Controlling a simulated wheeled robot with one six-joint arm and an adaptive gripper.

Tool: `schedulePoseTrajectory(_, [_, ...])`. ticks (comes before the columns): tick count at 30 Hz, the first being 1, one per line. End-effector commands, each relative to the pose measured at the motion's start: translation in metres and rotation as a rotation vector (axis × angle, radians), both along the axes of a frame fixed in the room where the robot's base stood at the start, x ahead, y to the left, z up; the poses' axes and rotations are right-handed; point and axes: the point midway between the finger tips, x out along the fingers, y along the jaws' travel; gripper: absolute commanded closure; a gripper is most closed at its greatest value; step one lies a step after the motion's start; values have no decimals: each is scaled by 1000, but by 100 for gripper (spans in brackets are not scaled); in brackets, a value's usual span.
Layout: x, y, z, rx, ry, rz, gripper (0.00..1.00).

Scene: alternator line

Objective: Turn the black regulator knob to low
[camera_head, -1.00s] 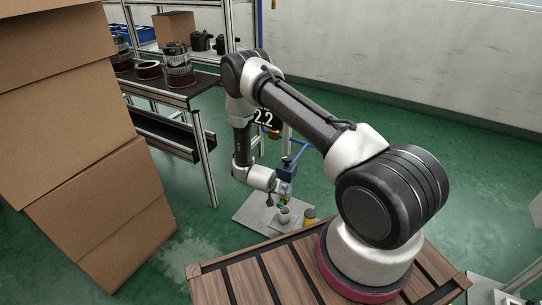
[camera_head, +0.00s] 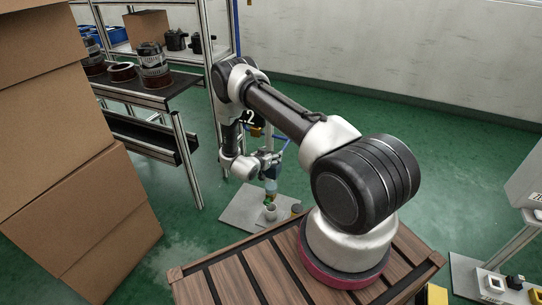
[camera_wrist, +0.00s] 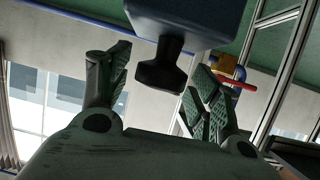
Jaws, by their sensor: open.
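In the wrist view, the black regulator knob (camera_wrist: 163,68) hangs below a dark blue regulator body (camera_wrist: 195,18). My gripper (camera_wrist: 158,72) is open, with one finger left of the knob and one right of it. I see a gap on both sides and no contact; how deep the knob lies between the fingers is hard to tell. In the head view, my gripper (camera_head: 268,165) is small beside the stand, and its fingers cannot be made out. The knob cannot be made out there. Its setting does not show.
A grey base plate (camera_head: 240,212) with a small pale cup (camera_head: 270,213) lies below the gripper. A yellow and red fitting (camera_wrist: 238,80) is behind the right finger. Stacked cardboard boxes (camera_head: 75,170) and a metal shelf (camera_head: 165,98) stand to the left. Green floor is open beyond the arm.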

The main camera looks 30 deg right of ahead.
Motion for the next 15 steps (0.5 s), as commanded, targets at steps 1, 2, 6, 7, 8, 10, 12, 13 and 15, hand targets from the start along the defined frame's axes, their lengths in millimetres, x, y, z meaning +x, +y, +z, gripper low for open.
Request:
schedulePoseTrajectory(1, [1, -1, -1, 0, 0, 0, 37])
schedulePoseTrajectory(2, [1, -1, -1, -1, 1, 0, 37])
schedulePoseTrajectory(6, [1, -1, -1, -1, 1, 0, 37])
schedulePoseTrajectory(7, [1, -1, -1, 0, 0, 1, 37])
schedulePoseTrajectory(8, [1, -1, -1, 0, 0, 1, 37])
schedulePoseTrajectory(10, [1, -1, -1, 0, 0, 1, 50])
schedulePoseTrajectory(12, [1, -1, -1, 0, 0, 1, 62])
schedulePoseTrajectory(13, [1, -1, -1, 0, 0, 1, 68])
schedulePoseTrajectory(15, [1, -1, -1, 0, 0, 1, 80])
